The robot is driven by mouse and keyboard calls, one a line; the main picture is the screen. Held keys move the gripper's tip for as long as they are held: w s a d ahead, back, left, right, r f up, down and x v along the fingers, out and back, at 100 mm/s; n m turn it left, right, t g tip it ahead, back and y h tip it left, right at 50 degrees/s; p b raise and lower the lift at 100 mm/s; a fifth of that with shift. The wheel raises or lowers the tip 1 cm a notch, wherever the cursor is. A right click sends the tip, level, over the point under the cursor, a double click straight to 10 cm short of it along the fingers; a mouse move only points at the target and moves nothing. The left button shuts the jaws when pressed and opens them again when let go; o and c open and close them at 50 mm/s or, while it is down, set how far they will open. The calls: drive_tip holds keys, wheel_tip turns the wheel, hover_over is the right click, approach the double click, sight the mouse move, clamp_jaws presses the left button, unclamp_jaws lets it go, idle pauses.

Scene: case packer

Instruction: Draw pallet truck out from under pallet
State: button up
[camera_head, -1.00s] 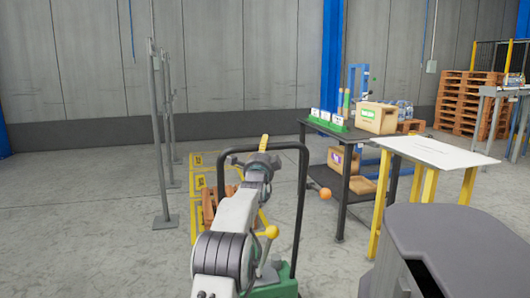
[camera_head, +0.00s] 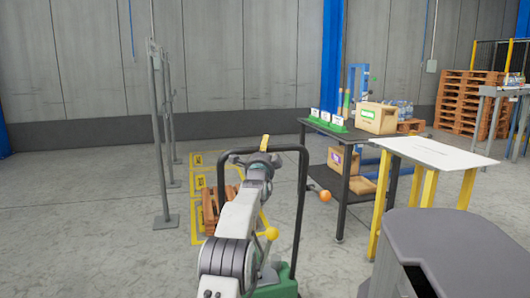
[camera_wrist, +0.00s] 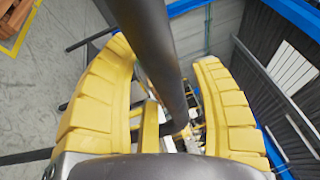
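The pallet truck stands in front of me in the head view, with a tall black loop handle (camera_head: 303,195) and a green base (camera_head: 283,287). A brown wooden pallet (camera_head: 211,208) lies low behind it and is partly hidden by my arm. The truck's forks are hidden. My gripper (camera_head: 264,146) is at the top bar of the handle. In the wrist view, the black bar (camera_wrist: 158,50) runs between my gripper's two yellow fingers (camera_wrist: 166,60). The bar lies close to the left finger, with a gap towards the right one. A firm hold cannot be made out.
Yellow floor markings (camera_head: 197,160) surround the pallet. Grey posts (camera_head: 160,140) stand at left. A dark table (camera_head: 342,185) with boxes and a white-topped table (camera_head: 432,152) with yellow legs stand close at right. Stacked pallets (camera_head: 462,105) are farther back. The floor at left is open.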

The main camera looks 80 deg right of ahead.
clamp_jaws()
drive_tip(key=shift+s+a+f+b, duration=0.3)
drive_tip(key=shift+a+b, duration=0.15)
drive_tip(key=shift+b, duration=0.25)
drive_tip(key=shift+s+a+r, duration=0.1)
drive_tip(key=shift+a+r, duration=0.15)
drive_tip(key=shift+a, duration=0.25)
drive_tip(key=shift+s+a+r, duration=0.1)
drive_tip(key=shift+a+r, duration=0.1)
drive_tip(key=shift+a, duration=0.25)
drive_tip(key=shift+o, duration=0.7)
unclamp_jaws()
drive_tip(key=shift+d+f, duration=0.1)
drive_tip(key=shift+d, duration=0.15)
drive_tip(key=shift+a, duration=0.15)
drive_tip(key=a+f, duration=0.2)
drive_tip(key=a, duration=0.9)
drive_tip(key=shift+w+a, duration=0.15)
drive_tip(key=shift+a, duration=0.1)
drive_tip(key=shift+f, duration=0.1)
